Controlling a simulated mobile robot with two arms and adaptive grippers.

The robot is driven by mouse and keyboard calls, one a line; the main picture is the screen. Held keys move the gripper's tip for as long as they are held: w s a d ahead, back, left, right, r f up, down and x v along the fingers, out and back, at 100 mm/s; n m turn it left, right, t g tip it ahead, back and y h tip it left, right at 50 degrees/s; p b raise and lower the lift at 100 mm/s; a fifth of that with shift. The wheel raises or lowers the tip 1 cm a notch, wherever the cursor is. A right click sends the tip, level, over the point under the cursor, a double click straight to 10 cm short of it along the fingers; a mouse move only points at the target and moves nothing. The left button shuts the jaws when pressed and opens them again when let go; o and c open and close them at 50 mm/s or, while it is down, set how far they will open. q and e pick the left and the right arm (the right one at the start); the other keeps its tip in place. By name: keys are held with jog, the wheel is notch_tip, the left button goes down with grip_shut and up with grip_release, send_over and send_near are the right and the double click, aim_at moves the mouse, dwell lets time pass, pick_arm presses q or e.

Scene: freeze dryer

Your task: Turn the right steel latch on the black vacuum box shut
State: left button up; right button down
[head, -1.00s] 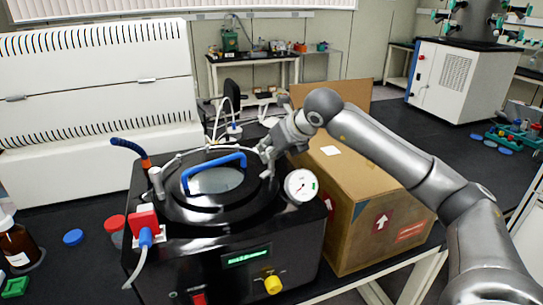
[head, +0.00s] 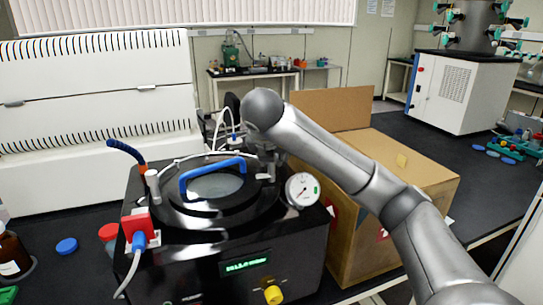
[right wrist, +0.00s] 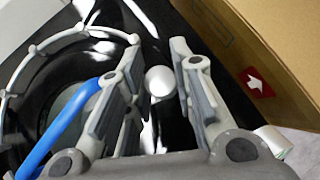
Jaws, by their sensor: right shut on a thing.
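The black vacuum box (head: 205,243) stands on the dark bench, with a round lid and a blue handle (head: 184,182) on top. My right gripper (head: 267,170) is at the right side of the lid, partly hidden by my own arm. In the right wrist view, the rounded silver top of the right steel latch (right wrist: 159,81) is between the two fingers of my right gripper (right wrist: 155,62), which is shut on it. The latch's lower part is hard to make out. Another steel latch (head: 153,183) stands upright at the lid's left side. My left gripper is not in view.
A pressure gauge (head: 302,190) sits close to the right latch. A cardboard box (head: 375,220) stands right beside the vacuum box. A red-and-blue hose fitting (head: 138,230) is at the front left. A white ribbed unit (head: 95,110) stands behind.

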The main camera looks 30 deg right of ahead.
jog(key=shift+m, duration=0.3)
jog(key=c, duration=1.2)
grip_release()
jog(key=shift+c, duration=0.2)
jog(key=v, duration=1.2)
jog(key=shift+a, duration=0.15)
jog(key=shift+w, duration=0.1)
